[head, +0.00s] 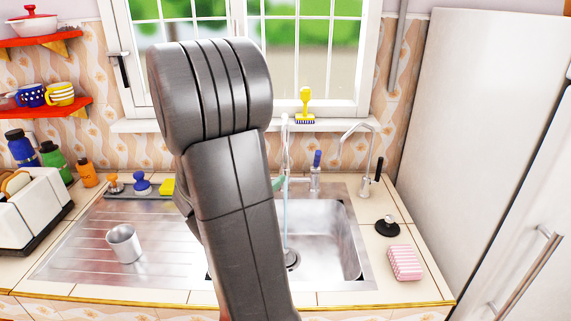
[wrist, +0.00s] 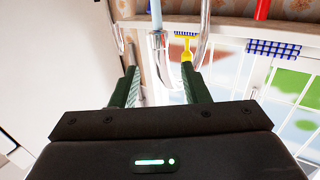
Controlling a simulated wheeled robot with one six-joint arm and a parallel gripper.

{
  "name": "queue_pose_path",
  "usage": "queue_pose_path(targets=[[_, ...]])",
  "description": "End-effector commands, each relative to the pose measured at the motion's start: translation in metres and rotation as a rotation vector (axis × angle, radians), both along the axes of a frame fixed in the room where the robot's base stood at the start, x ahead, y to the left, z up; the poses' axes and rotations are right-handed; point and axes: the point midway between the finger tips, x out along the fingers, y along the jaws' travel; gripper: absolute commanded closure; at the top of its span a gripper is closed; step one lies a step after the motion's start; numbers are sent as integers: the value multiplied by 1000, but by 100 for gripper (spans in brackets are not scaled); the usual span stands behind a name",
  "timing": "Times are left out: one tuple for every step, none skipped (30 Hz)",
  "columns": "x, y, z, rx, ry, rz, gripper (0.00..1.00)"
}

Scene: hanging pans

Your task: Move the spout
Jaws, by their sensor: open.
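The spout (head: 286,133) is a tall, thin chrome pipe that bends over the sink, with a pale blue stream below it. In the head view my arm covers much of the area left of it. In the wrist view, which looks turned over, the spout's bend (wrist: 170,72) shows between the two green fingers of my gripper (wrist: 161,82). The fingers are apart, one on each side of the bend. I cannot tell whether either touches it. In the head view my gripper is mostly hidden behind my arm.
The sink basin (head: 325,240) lies below. A blue-handled lever (head: 316,170) and a second curved tap (head: 357,128) stand right of the spout. A yellow brush (head: 305,103) is on the sill. A metal cup (head: 124,244) sits on the drainboard, and a fridge (head: 470,130) stands right.

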Motion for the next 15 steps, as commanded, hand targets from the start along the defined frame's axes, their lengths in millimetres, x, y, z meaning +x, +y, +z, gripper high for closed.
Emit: queue_pose_path(targets=[[8,-7,1,0,0,-5,58],[13,-10,1,-1,1,-5,58],[20,-14,1,-2,1,-4,58],[24,-17,1,-1,1,-5,58],[29,-20,1,0,0,-4,58],[35,-24,1,-1,1,-3,58],[40,-26,1,1,1,-3,58],[44,-29,1,0,0,-4,58],[49,-32,1,0,0,-2,58],[52,-34,1,0,0,-2,58],[55,-37,1,1,1,-2,58],[59,-39,1,0,0,-2,58],[62,-40,1,0,0,-1,58],[64,-41,1,-1,-1,0,58],[66,-43,1,0,0,0,58]])
